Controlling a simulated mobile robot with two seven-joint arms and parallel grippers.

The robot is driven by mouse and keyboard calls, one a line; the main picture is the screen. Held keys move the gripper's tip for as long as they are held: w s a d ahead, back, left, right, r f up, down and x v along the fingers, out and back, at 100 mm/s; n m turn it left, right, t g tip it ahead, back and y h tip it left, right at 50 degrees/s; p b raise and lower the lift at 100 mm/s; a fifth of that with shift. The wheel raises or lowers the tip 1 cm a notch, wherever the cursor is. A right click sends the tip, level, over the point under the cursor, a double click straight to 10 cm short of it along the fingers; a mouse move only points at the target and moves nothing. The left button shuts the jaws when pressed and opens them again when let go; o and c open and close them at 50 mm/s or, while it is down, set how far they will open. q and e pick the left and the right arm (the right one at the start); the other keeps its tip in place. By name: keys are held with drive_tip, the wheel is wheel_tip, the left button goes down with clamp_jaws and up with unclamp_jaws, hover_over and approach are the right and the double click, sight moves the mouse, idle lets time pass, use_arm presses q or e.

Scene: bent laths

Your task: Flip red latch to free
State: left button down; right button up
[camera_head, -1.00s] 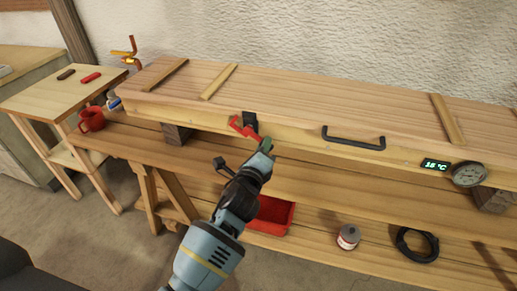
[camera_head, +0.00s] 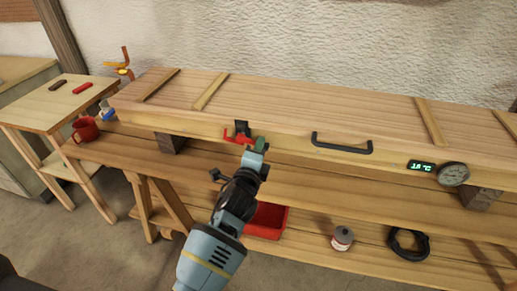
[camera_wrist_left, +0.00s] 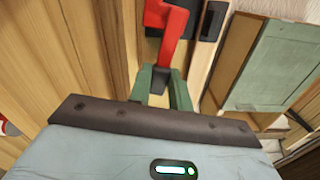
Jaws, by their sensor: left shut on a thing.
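The red latch (camera_head: 238,136) is on the front face of a long wooden box (camera_head: 300,142), beside a black bracket (camera_head: 242,127). My left gripper (camera_head: 259,146) is at the latch's right end. In the left wrist view the red latch (camera_wrist_left: 168,35) runs down towards the green fingers (camera_wrist_left: 161,84). The fingers are shut on its dark end piece (camera_wrist_left: 160,80). The fingers partly hide the end. My right gripper is not in view.
A black handle (camera_head: 342,144), a small display (camera_head: 421,166) and a round gauge (camera_head: 453,174) are on the box front. The box rests on blocks on a wooden bench (camera_head: 320,190). A red mug (camera_head: 85,130) stands at left. A red bin (camera_head: 267,220) is below.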

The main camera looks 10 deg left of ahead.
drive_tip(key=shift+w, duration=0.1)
use_arm(q)
drive_tip(key=c, duration=1.3)
unclamp_jaws()
drive_tip(key=s, duration=0.8)
drive_tip(key=shift+a, duration=0.1)
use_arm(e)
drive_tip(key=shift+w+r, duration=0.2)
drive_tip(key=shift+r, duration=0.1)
use_arm(q)
drive_tip(key=shift+w, duration=0.1)
